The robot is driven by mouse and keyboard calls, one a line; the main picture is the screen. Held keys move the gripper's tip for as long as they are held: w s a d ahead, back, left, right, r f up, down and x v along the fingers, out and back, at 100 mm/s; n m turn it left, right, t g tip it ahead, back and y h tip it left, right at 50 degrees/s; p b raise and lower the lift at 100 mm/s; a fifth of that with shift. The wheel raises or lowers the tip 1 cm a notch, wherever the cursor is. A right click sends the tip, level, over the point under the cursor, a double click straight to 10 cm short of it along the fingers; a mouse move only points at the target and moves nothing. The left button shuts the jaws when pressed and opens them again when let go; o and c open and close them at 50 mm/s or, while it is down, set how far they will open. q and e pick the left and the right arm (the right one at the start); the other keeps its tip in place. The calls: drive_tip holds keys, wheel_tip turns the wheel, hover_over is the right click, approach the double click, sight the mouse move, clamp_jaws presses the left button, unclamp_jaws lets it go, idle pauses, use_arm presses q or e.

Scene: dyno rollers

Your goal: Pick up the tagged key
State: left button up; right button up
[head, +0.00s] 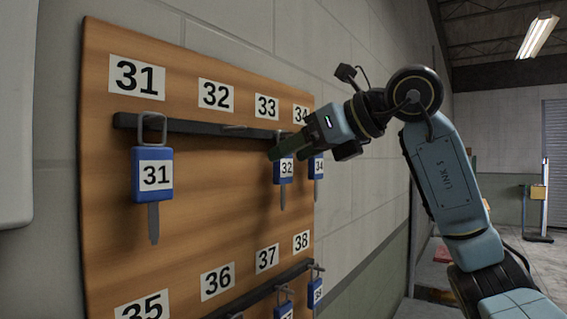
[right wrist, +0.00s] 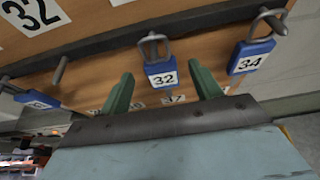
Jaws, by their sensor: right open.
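A blue-tagged key marked 32 (head: 284,172) hangs on the upper rail below the label 33. In the right wrist view, the key 32 (right wrist: 161,76) shows between and beyond the green fingertips. My right gripper (head: 274,153) is open and empty in front of the board, its fingers spread on either side of this tag in the wrist view. No contact shows. Key 31 (head: 153,175) hangs under label 31, and key 34 (head: 318,168) hangs at the right end. The peg (head: 234,127) under label 32 is bare. My left gripper is not in view.
The wooden board (head: 110,230) is on a grey block wall. Its lower rail (head: 262,288) carries more tagged keys, partly cut off. Key 34 (right wrist: 250,60) is close right of the right gripper in the wrist view. The space before the board is open.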

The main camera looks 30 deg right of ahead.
sight(287, 158)
drive_tip(key=x, duration=0.3)
drive_tip(key=shift+d+p, duration=0.1)
drive_tip(key=shift+p, duration=0.2)
drive_tip(key=shift+w+f, duration=0.2)
drive_tip(key=shift+w, duration=0.05)
drive_tip(key=shift+c, duration=0.2)
drive_tip(key=c, duration=1)
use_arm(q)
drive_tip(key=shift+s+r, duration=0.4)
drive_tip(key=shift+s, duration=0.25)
use_arm(e)
drive_tip(key=shift+c, duration=0.2)
